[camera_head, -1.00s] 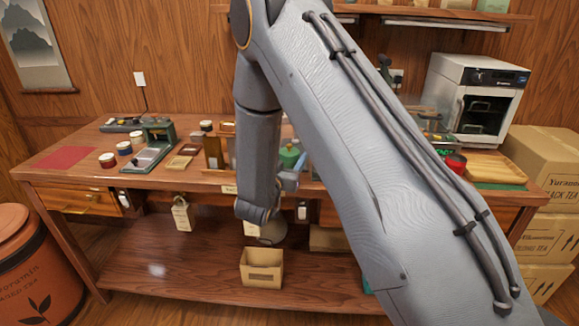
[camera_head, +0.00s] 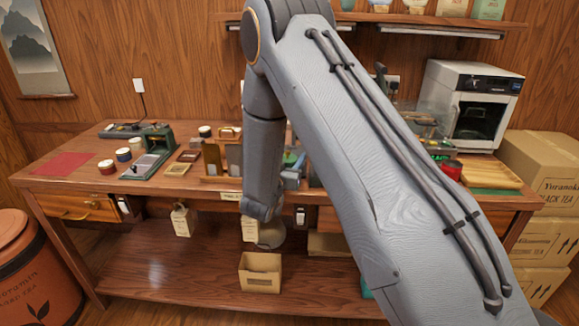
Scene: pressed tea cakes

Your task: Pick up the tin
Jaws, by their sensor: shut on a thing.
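A green tin (camera_head: 289,159) stands on the workbench (camera_head: 60,182) in the middle, just right of my forearm. Only part of its green side shows; my arm and wrist hide the rest. My gripper (camera_head: 296,167) is low over the bench at the tin, partly hidden behind my forearm. It is shut on the green tin, though its fingertips are hard to make out. I cannot see clear space between the tin and the bench.
Several small round tins (camera_head: 123,154) and a green-based press (camera_head: 152,152) stand at left. Wooden frames (camera_head: 212,158) stand close left of my forearm. A red tin (camera_head: 451,169), a wooden tray (camera_head: 490,174) and an oven (camera_head: 470,105) are at right. A shelf (camera_head: 430,18) hangs above.

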